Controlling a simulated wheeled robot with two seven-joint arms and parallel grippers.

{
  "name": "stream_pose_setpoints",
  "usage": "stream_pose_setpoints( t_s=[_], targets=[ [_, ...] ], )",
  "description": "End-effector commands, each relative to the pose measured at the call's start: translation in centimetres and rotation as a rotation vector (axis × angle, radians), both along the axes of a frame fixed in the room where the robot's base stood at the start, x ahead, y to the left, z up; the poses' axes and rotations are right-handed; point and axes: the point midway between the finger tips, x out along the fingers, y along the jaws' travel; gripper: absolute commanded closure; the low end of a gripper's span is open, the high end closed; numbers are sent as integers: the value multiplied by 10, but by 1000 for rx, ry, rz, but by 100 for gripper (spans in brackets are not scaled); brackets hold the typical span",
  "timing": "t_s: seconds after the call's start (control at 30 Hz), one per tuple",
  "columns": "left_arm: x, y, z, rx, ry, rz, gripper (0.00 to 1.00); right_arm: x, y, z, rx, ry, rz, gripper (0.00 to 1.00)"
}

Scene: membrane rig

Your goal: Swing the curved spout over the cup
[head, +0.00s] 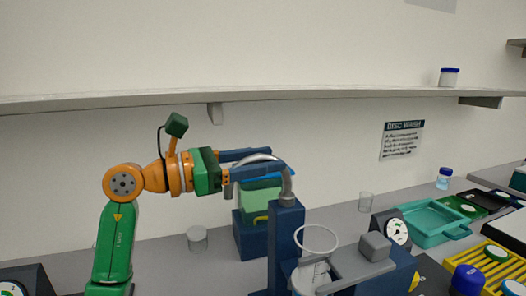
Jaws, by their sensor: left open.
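The curved spout (289,184) is a grey bent tube on top of a navy post (286,240). It arches left from the post, and its far end is near my left gripper's fingers. My left gripper (268,163) is open, with its dark blue fingers reaching right at the arch; I cannot tell whether they touch it. A clear cup-like vessel (310,279) stands low in front, right of the post, with a pale ring (318,239) above it. I cannot tell for certain that this vessel is the cup. My right gripper is not in view.
A green-topped navy block (252,238) stands behind the fingers. A grey cylinder (197,239) is left of it. A grey block (375,246), a gauge (397,232), a small glass (365,202) and a teal tray (433,224) are right. A shelf (300,92) runs above.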

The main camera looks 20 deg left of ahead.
Motion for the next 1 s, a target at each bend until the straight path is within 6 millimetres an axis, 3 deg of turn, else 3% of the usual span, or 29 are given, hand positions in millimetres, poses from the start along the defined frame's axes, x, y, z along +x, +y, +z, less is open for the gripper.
stream_pose_setpoints(
  t_s=[0.2, 0.4, 1.0],
  targets=[
    [1, -1, -1, -1, 1, 1, 48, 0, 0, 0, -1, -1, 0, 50],
    [1, 0, -1, -1, 1, 2, 100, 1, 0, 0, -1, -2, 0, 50],
    [1, 2, 2, -5, -7, 8, 100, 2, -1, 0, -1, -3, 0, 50]
  ],
)
